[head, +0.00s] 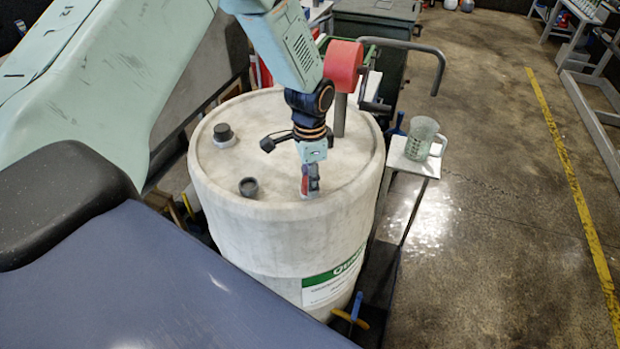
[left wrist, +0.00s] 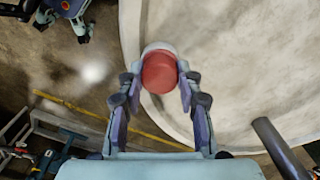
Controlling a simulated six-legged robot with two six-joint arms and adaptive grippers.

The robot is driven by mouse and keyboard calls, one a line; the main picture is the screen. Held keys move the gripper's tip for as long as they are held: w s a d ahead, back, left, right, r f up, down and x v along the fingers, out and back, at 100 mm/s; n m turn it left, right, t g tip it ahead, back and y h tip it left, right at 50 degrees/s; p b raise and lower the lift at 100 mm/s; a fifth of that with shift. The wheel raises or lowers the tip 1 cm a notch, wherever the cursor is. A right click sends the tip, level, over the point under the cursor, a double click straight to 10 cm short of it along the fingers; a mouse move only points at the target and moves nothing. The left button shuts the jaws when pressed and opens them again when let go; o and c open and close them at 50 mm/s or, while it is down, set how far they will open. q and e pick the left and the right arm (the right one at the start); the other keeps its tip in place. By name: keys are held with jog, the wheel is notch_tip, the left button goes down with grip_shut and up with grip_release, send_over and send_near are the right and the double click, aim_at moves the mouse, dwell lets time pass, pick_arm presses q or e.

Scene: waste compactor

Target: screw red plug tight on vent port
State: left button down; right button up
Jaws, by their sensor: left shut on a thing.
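The red plug (left wrist: 159,73) sits between the two fingertips of my left gripper (left wrist: 158,88) in the left wrist view. The gripper is shut on it, with one finger at each side. A pale rim, likely the vent port (left wrist: 158,46), shows just past the plug. I cannot tell how far the plug is seated. In the head view my left gripper (head: 311,182) points down at the near right part of the white drum's top (head: 285,130), and only a little red shows between its fingers. My right gripper is not in view.
A dark capped port (head: 223,134) and a dark open port (head: 248,187) stand on the drum top. An upright grey post (head: 340,115) and a red cylinder (head: 343,65) are close behind my wrist.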

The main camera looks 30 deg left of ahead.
pick_arm(q)
jog(key=c, duration=0.8)
grip_release()
jog(key=shift+c, duration=0.5)
jog(key=n+p, duration=0.1)
jog(key=n, duration=0.1)
jog(key=shift+r+n, duration=0.1)
jog(key=shift+n, duration=0.3)
jog(key=n, duration=0.7)
jog(key=shift+n, duration=0.3)
jog(key=n, duration=1)
